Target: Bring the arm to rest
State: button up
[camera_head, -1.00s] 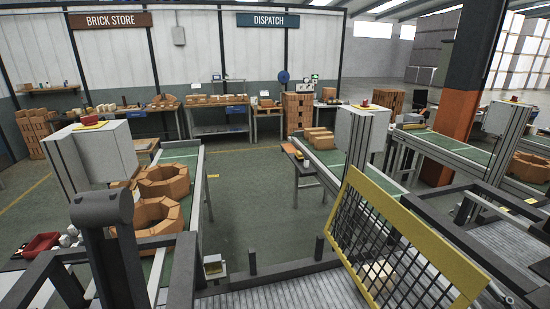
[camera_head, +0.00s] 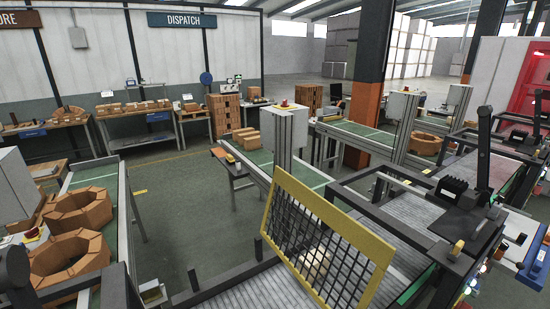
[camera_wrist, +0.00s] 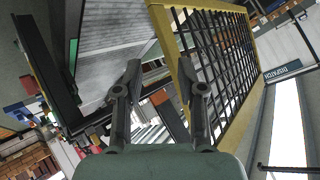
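My gripper (camera_wrist: 160,75) shows in the wrist view, its two dark fingers apart with nothing between them. A yellow-framed black mesh guard (camera_wrist: 218,60) appears behind and to the right of the fingers. I cannot tell how far it is from them. The same mesh guard (camera_head: 322,245) stands tilted in the middle front of the head view. My gripper is not clearly seen in the head view.
Octagonal brick rings (camera_head: 80,208) sit on a conveyor at left. Several bricks (camera_head: 245,140) lie on a green conveyor (camera_head: 310,177) beyond the guard. A grey roller bed (camera_head: 240,290) runs below the guard. Open floor (camera_head: 190,205) lies between the conveyors.

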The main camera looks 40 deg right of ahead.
jog(key=w+a+r+n+t+y+b, duration=0.1)
jog(key=w+a+n, duration=0.25)
jog(key=a, duration=0.55)
jog(key=w+a+r+n+y, duration=0.1)
jog(key=w+a+n, duration=0.3)
jog(key=a, duration=0.5)
jog(key=a+r+n+t+y+b, duration=0.1)
jog(key=a+r+n+y, duration=0.15)
jog(key=a, duration=0.85)
jog(key=a+r+n+t+y+b, duration=0.1)
jog(key=a+n, duration=0.2)
jog(key=a, duration=0.8)
notch_tip(320, 180, up, 21)
jog(key=p, duration=2.1)
jog(key=shift+a, duration=0.2)
